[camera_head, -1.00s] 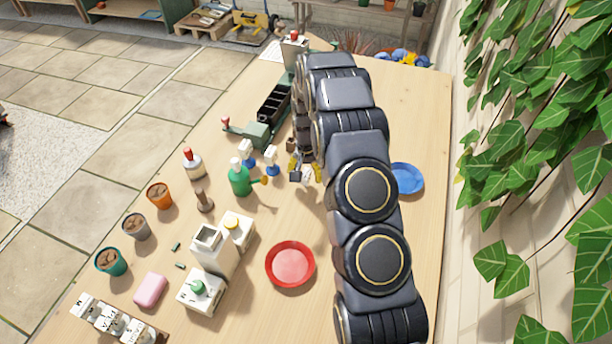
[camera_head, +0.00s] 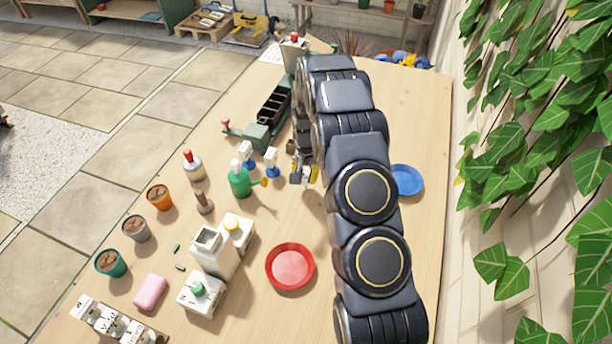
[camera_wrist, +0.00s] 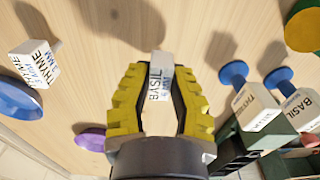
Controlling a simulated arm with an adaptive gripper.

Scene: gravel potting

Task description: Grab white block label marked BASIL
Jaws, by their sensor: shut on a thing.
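My gripper (camera_wrist: 155,100) has yellow ribbed fingers, shut on a small white block label (camera_wrist: 159,78). Its upside-down lettering appears to read BASIL, with a smaller blue line beside it. The label sits between the fingertips in the wrist view. In the head view my gripper (camera_head: 304,172) is low over the table's middle, partly hidden by my arm. Another white block marked BASIL (camera_wrist: 298,108), with a blue round base, is at the right of the wrist view. A similar white block (camera_wrist: 255,107) beside it seems marked THYME. A white THYME block (camera_wrist: 35,62) is at the left.
A green bottle (camera_head: 239,181) stands left of my gripper, and a dark green tray rack (camera_head: 262,132) lies beyond it. A red dish (camera_head: 290,284) is nearer, and a blue plate (camera_head: 406,180) is to the right. Bare table lies between the dish and my gripper.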

